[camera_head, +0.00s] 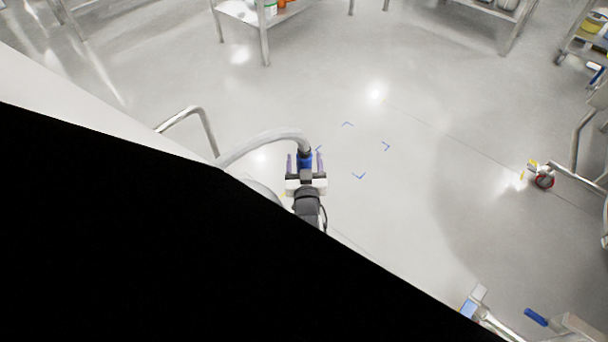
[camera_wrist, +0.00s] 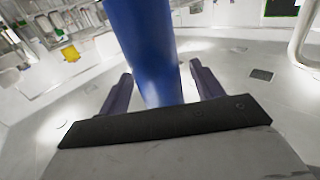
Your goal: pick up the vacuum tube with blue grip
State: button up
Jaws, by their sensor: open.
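The vacuum tube's blue grip (camera_head: 304,160) shows in the head view at the end of a pale curved hose (camera_head: 262,143). My gripper (camera_head: 305,160) is around the blue grip, with one purple-grey finger on each side. In the wrist view the blue grip (camera_wrist: 147,50) stands large between the two fingers of my gripper (camera_wrist: 160,92). Gaps show between the grip and both fingers, so the gripper is open. The lower end of the grip is hidden behind the dark gripper body. A large black area hides the lower left of the head view.
A metal rail (camera_head: 190,116) stands left of the hose. Blue corner marks (camera_head: 359,176) lie on open floor to the right. A wheeled metal frame (camera_head: 577,180) is at the far right. A metal table (camera_head: 262,22) stands at the back.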

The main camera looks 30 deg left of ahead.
jog(key=shift+r, duration=0.1)
jog(key=c, duration=1.1)
jog(key=shift+o, duration=0.2)
jog(key=shift+r, duration=0.1)
notch_tip(320, 180, up, 20)
jog(key=shift+b, duration=0.35)
